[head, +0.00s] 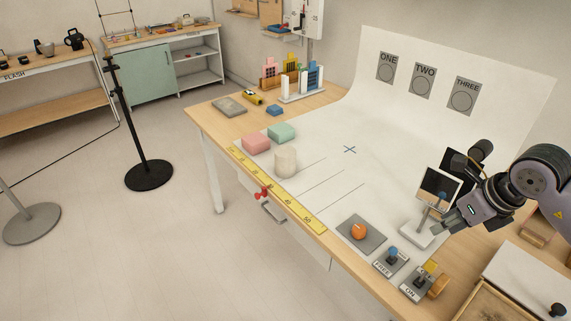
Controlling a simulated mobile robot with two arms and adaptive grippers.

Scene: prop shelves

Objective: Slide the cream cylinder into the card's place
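The cream cylinder (285,163) stands upright on the white sweep, between the yellow ruler and the thin drawn lines. A small picture card (434,184) stands tilted above a white block-like stand (417,234) at the right of the table; I cannot tell if this is the task's card. My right gripper (440,217) is at this stand, just below the card, far to the right of the cylinder. Its fingertips overlap the stand in view, so their opening and any contact are unclear. My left gripper is out of view.
Pink (256,143) and green (282,132) blocks sit behind the cylinder. The yellow ruler (275,190) runs along the front edge. An orange knob (359,231) and switches (391,259) are at front right.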

